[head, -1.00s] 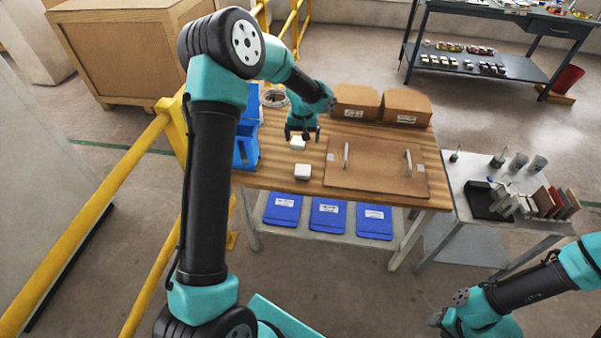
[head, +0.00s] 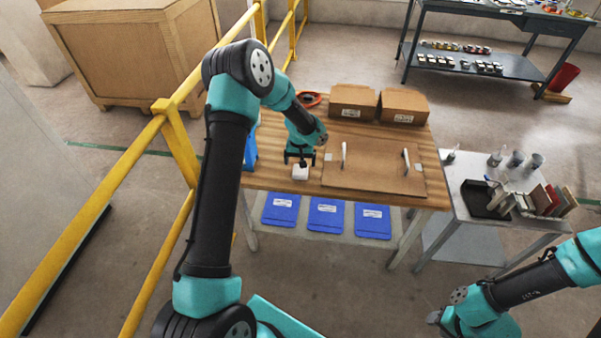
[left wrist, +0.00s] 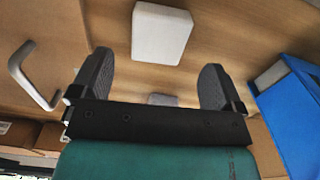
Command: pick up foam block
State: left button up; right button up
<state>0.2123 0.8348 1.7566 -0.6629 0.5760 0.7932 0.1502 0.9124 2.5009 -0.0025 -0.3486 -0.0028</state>
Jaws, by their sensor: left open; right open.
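A white foam block (head: 300,173) lies on the wooden table near its front edge in the head view. It also shows in the left wrist view (left wrist: 162,33), beyond my fingertips. My left gripper (head: 300,158) is open just behind and above this block, with nothing between its fingers; its two dark fingers show apart in the left wrist view (left wrist: 156,72). A second, greyish block (left wrist: 162,99) shows between the fingers, partly hidden by the gripper's body.
A brown board (head: 372,170) with two upright handles lies right of the block. Two cardboard boxes (head: 353,101) stand at the back. A blue bin (left wrist: 296,115) is beside my left gripper, mostly hidden by my arm in the head view. A grey cart (head: 470,175) stands right.

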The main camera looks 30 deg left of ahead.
aim_at(300, 170)
pick_arm(q)
jog(key=shift+s+d+f, duration=0.1)
jog(key=shift+f, duration=1.2)
jog(key=shift+s+d+f, duration=0.1)
jog(key=shift+f, duration=1.2)
jog(key=c, duration=1)
jog(key=shift+r, duration=0.1)
jog(key=shift+r, duration=0.5)
jog(key=shift+s+d+r, duration=0.1)
jog(key=shift+s+r, duration=0.05)
jog(key=shift+r, duration=0.5)
jog(key=shift+s+r, duration=0.1)
jog(key=shift+r, duration=0.5)
jog(key=s+d, duration=0.2)
jog(key=s, duration=0.2)
jog(key=s+d+r, duration=0.1)
jog(key=s+d, duration=0.2)
jog(key=s, duration=0.1)
jog(key=s+d, duration=0.3)
jog(key=s, duration=0.2)
jog(key=shift+d+r, duration=0.1)
jog(key=shift+r, duration=0.05)
